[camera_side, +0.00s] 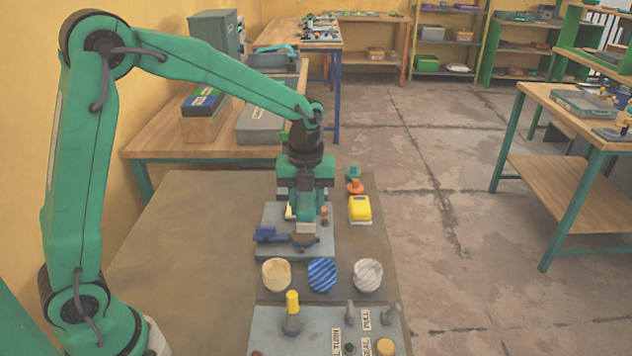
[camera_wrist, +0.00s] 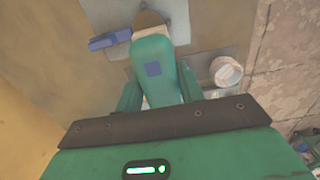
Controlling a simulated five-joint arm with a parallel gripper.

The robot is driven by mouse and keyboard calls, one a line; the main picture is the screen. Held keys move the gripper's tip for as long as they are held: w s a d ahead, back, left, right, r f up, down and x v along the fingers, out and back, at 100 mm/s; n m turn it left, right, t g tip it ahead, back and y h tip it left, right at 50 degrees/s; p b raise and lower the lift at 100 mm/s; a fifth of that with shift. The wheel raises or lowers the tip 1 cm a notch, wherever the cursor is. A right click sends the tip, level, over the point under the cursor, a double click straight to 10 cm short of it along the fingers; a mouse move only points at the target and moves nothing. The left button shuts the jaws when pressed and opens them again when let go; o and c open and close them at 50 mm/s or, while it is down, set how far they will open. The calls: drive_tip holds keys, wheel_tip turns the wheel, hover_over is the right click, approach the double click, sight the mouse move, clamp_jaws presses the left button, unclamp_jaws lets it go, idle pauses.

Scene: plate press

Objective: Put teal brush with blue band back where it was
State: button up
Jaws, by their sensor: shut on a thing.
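My gripper (camera_side: 309,212) is shut on the teal brush with the blue band (camera_wrist: 155,90). In the wrist view the teal handle lies between the two fingers, with a blue square mark on it and tan bristles (camera_wrist: 150,20) at the far end. In the side view the pale bristle end (camera_side: 306,228) points down, just above or at a dark round part on the grey plate press (camera_side: 270,219). I cannot tell whether it touches. The press has a blue part (camera_side: 268,235) at its left, also seen in the wrist view (camera_wrist: 110,39).
A beige cup (camera_side: 276,273), a blue striped cup (camera_side: 322,275) and a white striped cup (camera_side: 368,275) stand in front of the press. A yellow block (camera_side: 360,208) and an orange knobbed piece (camera_side: 355,187) are at its right. A lever panel (camera_side: 265,325) is nearest. The table's left is clear.

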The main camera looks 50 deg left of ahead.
drive_tip(key=w+d, duration=0.1)
drive_tip(key=d, duration=0.4)
drive_tip(key=w+d, duration=0.1)
drive_tip(key=d, duration=0.5)
drive_tip(key=w+d+f, duration=0.1)
drive_tip(key=w+d, duration=0.1)
drive_tip(key=d, duration=0.3)
drive_tip(key=shift+d, duration=0.15)
hover_over(364, 249)
wheel_tip(364, 249, down, 7)
drive_tip(key=shift+f, duration=2.05)
drive_tip(key=shift+f, duration=0.1)
drive_tip(key=o, duration=0.9)
wheel_tip(364, 249, up, 12)
drive_tip(key=shift+r, duration=0.15)
